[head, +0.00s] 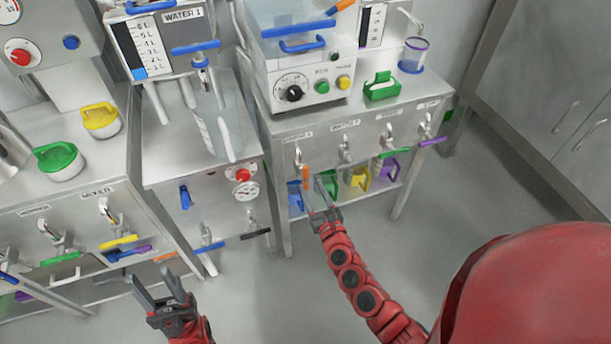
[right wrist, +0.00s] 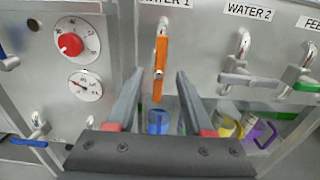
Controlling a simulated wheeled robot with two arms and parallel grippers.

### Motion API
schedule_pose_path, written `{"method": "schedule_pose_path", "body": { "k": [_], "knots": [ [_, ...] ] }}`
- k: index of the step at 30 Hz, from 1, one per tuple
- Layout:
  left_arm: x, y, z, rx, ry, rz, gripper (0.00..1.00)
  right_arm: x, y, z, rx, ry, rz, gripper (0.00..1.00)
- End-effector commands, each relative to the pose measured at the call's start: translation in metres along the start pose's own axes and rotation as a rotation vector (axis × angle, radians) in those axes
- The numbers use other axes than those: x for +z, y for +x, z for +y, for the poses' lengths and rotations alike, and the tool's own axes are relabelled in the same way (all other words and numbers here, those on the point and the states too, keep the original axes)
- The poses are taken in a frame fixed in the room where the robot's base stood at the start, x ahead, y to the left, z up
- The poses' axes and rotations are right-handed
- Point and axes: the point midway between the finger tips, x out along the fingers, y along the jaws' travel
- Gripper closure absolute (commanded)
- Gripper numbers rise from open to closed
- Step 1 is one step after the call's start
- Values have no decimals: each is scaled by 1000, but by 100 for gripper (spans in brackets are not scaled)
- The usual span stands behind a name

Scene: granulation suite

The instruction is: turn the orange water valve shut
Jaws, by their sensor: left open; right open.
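The orange valve handle (head: 306,175) hangs straight down from its tap on the cabinet front under a WATER label. In the right wrist view the orange handle (right wrist: 160,68) is vertical, under a label ending in 1. My right gripper (head: 312,190) is open just in front of it. In the right wrist view the handle's lower part shows between the two open fingers (right wrist: 158,85), with clear gaps on both sides; I cannot tell whether the tips reach past it. My left gripper (head: 158,288) is open and empty at the lower left, away from the valve.
A grey-handled WATER 2 tap (right wrist: 240,78), then green (head: 394,152) and purple (head: 433,142) handles, line the same cabinet front. Coloured jugs, including a yellow one (head: 358,179), stand below. A red knob (right wrist: 71,44) and gauge (right wrist: 84,85) are left of the valve.

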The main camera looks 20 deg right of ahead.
Motion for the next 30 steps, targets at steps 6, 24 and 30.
{"method": "schedule_pose_path", "body": {
  "k": [6,24,30],
  "knots": [
    [1,-7,0,0,0,0,50,0,38,0,-2,4,-4,48],
    [2,-10,0,0,0,0,50,-1,56,0,1,2,1,61],
    [2,-10,0,0,0,0,50,0,56,0,1,2,1,97]
  ]
}}
